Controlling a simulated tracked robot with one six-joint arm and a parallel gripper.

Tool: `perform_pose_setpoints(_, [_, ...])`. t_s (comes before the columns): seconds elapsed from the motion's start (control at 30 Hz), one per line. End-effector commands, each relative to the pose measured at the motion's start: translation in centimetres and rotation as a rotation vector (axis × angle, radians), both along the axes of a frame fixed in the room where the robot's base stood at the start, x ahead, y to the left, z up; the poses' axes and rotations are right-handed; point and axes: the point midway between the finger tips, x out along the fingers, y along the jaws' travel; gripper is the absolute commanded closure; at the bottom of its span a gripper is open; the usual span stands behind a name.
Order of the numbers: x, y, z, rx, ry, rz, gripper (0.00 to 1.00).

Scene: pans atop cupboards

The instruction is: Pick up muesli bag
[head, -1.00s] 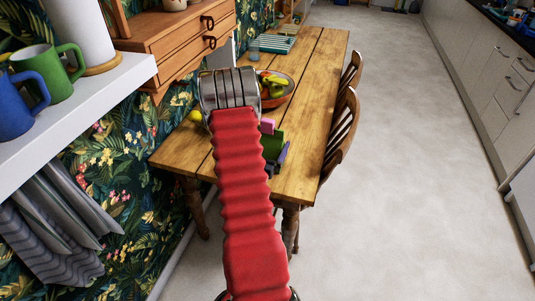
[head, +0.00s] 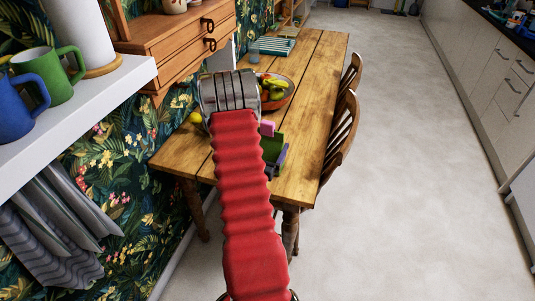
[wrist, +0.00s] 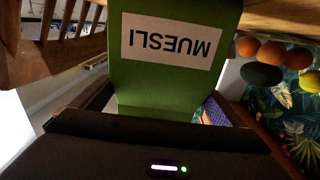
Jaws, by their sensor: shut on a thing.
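The muesli bag is a green packet (wrist: 165,85) with a white label reading MUESLI, upside down in the wrist view. My gripper (wrist: 157,108) is shut on it, with a dark finger on each side of its lower part in that view. In the head view, the green bag (head: 272,147) shows just right of my red arm, over the near part of the wooden table. My arm hides part of the bag and most of the gripper there. I cannot tell whether the bag touches the table.
A fruit bowl (head: 286,100) stands behind the bag on the table (head: 312,100). A small pink thing (head: 267,128) is beside the bag. A yellow fruit (head: 196,117) lies at the table's left. Wooden chairs (head: 342,135) stand right. A shelf with mugs (head: 45,75) is left. The right floor is clear.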

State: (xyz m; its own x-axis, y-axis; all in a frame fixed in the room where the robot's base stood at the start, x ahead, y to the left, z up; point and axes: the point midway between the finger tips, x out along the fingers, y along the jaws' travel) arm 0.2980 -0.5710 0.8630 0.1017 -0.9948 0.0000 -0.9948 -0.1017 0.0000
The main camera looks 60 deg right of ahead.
Motion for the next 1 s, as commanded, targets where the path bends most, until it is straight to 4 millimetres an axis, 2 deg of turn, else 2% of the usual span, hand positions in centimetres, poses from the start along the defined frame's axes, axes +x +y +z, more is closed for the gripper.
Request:
perform_pose_setpoints(0.23, [0.0,0.0,0.6,-0.003,-0.001,0.000,0.43])
perform_pose_setpoints(0.37, [0.0,-0.1,1.5,-0.005,-0.002,0.000,0.43])
perform_pose_setpoints(1.0, [0.0,-0.1,9.2,-0.004,-0.002,-0.001,0.43])
